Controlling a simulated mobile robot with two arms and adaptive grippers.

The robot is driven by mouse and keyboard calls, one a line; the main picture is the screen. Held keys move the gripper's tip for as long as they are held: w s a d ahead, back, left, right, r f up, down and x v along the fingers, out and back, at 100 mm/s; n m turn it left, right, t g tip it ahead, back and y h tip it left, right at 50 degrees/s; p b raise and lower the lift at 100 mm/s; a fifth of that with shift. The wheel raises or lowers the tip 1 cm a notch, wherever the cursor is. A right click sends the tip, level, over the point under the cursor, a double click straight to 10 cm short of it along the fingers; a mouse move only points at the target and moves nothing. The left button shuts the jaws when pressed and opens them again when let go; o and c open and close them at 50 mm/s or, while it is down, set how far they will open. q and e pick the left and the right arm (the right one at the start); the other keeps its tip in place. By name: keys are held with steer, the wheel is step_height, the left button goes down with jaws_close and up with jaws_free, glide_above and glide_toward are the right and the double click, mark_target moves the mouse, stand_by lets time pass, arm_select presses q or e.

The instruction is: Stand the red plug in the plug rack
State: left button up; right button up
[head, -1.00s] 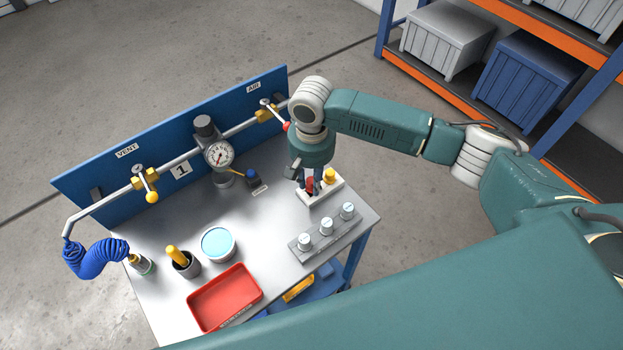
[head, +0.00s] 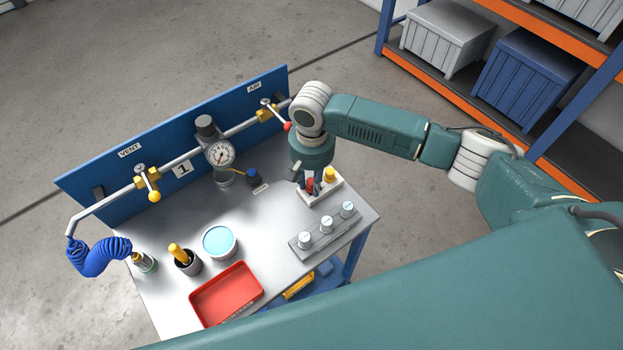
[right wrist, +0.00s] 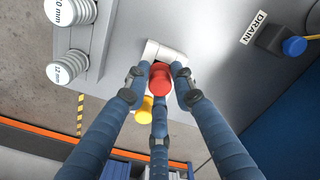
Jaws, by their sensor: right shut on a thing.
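The red plug (head: 311,185) is between the fingers of my right gripper (head: 312,188), which is shut on it at the white plug rack (head: 325,197). In the right wrist view the round red top of the plug (right wrist: 159,77) sits between the three blue fingers (right wrist: 158,88), over the white rack (right wrist: 164,50). The fingers hide the plug's lower end, so I cannot tell how deep it sits in the rack. A yellow plug (head: 330,174) stands in the rack beside it. My left gripper is out of view.
A grey block with several white-topped cylinders (head: 326,234) stands close in front of the rack. A blue knob on a dark base (head: 254,178) is to the left. A red tray (head: 227,294) and a light-blue-topped tub (head: 219,243) stand further left. The blue panel (head: 115,165) stands behind.

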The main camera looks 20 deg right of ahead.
mark_target(311, 181)
steer(key=shift+f, duration=0.35)
stand_by(0.7)
steer(key=o, duration=1.4)
steer(key=shift+r+p, duration=1.45)
steer(key=shift+p, duration=0.25)
steer(key=shift+r+p, duration=0.95)
steer(key=shift+r, duration=1.35)
